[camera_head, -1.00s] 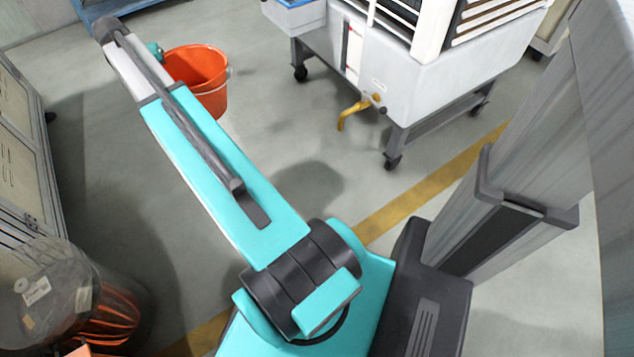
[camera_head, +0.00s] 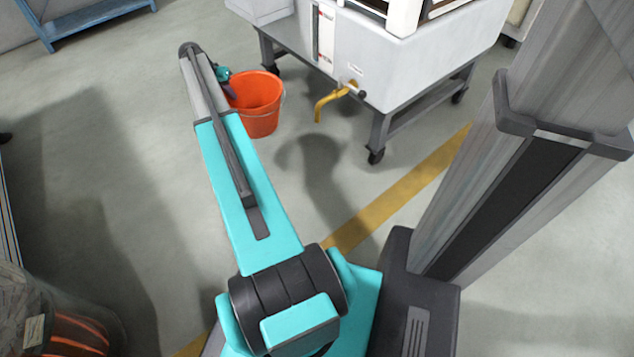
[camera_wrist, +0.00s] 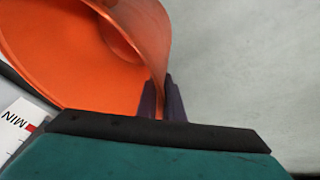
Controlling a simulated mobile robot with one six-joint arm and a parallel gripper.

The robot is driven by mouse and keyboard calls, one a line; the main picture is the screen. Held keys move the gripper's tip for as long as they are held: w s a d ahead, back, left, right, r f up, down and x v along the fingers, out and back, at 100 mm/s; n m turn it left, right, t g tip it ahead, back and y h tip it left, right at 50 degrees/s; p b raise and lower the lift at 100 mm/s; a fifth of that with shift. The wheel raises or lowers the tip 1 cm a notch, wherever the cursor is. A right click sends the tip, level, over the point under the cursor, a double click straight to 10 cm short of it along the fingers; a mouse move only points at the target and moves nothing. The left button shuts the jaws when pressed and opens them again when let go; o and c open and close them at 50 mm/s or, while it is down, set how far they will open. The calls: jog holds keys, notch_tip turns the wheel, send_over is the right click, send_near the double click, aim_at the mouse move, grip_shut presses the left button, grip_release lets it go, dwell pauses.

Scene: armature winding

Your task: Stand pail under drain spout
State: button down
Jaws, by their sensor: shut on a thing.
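The orange pail (camera_head: 262,108) hangs at the end of my arm in the head view, left of the drain spout. In the wrist view the pail (camera_wrist: 95,60) is seen from above and looks empty. My gripper (camera_wrist: 162,100) is shut on the pail's rim, with a dark finger on each side of the wall. The yellow drain spout (camera_head: 328,102) sticks out low from the white machine (camera_head: 395,60) and bends down. The pail is beside the spout, with a gap between them. The fingers are largely hidden behind my arm in the head view.
The machine stands on a grey wheeled frame with a caster (camera_head: 375,156) near the spout. A yellow floor line (camera_head: 400,195) runs in front of it. A blue rack (camera_head: 95,18) is at the back left. Open floor lies below the spout.

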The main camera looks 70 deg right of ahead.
jog(key=s+d+f+m+b, duration=0.2)
jog(key=s+d+f+b, duration=0.1)
jog(key=s+d+f, duration=0.4)
jog(key=s+d+f+m+g+b, duration=0.1)
jog(key=s+d+f+b, duration=0.2)
jog(key=s+d+f, duration=0.4)
notch_tip(320, 180, down, 4)
jog(key=shift+s+f+m+g+y+b, duration=0.15)
jog(key=shift+s+m+g+y+b, duration=0.2)
jog(key=shift+s, duration=0.7)
jog(key=shift+s+a+p, duration=0.3)
jog(key=shift+a+p, duration=0.1)
jog(key=shift+p, duration=1.25)
jog(key=s+a+p, duration=0.1)
jog(key=p, duration=0.2)
jog(key=shift+a, duration=0.15)
jog(key=s+a+f+b, duration=0.1)
jog(key=s+a+b, duration=0.3)
jog(key=s+a, duration=0.4)
jog(key=shift+a+f, duration=0.25)
jog(key=shift+a, duration=1)
jog(key=shift+s, duration=0.1)
